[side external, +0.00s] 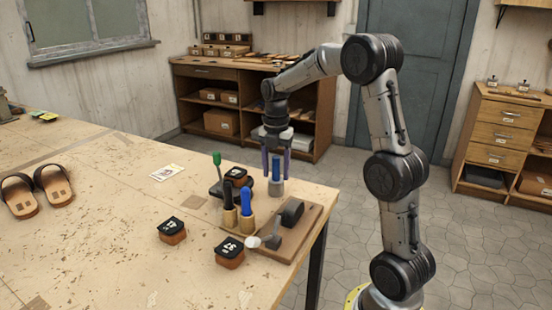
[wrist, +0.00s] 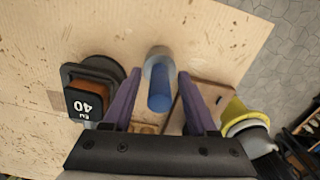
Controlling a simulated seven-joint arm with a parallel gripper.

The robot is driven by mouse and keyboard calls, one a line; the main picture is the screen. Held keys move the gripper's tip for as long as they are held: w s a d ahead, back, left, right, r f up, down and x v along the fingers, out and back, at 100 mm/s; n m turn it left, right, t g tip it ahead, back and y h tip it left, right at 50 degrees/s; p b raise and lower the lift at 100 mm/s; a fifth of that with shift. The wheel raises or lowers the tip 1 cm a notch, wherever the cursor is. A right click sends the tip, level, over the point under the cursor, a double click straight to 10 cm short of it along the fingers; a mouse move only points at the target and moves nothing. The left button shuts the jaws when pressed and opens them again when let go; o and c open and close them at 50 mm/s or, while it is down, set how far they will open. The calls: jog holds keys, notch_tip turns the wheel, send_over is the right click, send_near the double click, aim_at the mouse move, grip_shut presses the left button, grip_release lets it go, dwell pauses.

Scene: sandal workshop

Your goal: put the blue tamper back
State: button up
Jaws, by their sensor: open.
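The blue tamper (side external: 277,171) stands upright near the table's right edge. It has a blue handle and a grey cylindrical base. It also shows in the wrist view as a blue handle (wrist: 160,98) with its pale grey base behind. My gripper (side external: 276,176) points down over it, with one purple finger on each side of the handle. In the wrist view the fingers (wrist: 158,85) are apart, with a visible gap beside the handle. A wooden board (side external: 306,236) lies in front of the tamper. A second blue-handled tool (side external: 247,202) stands upright beside a black-handled one (side external: 228,196).
Black-topped numbered blocks stand on the table at front (side external: 230,252) and left (side external: 172,231); another, marked 40 (wrist: 88,103), sits left of my gripper. A green-tipped tool (side external: 217,160) rises close behind. Sandals (side external: 54,184) lie far left.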

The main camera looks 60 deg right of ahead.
notch_tip(320, 180, up, 11)
jog(key=shift+r, duration=0.4)
jog(key=shift+s+a+r, duration=0.1)
jog(key=shift+a+r, duration=0.1)
jog(key=shift+a, duration=0.1)
jog(key=s+a+f+m+t, duration=0.2)
jog(key=s+a+f+m, duration=0.1)
jog(key=s+a+m, duration=0.6)
jog(key=s+a+f+m+t, duration=0.3)
jog(key=s+a+m, duration=0.7)
jog(key=shift+a+f+m+t, duration=0.2)
jog(key=shift+m+t, duration=0.1)
jog(key=shift+m, duration=0.1)
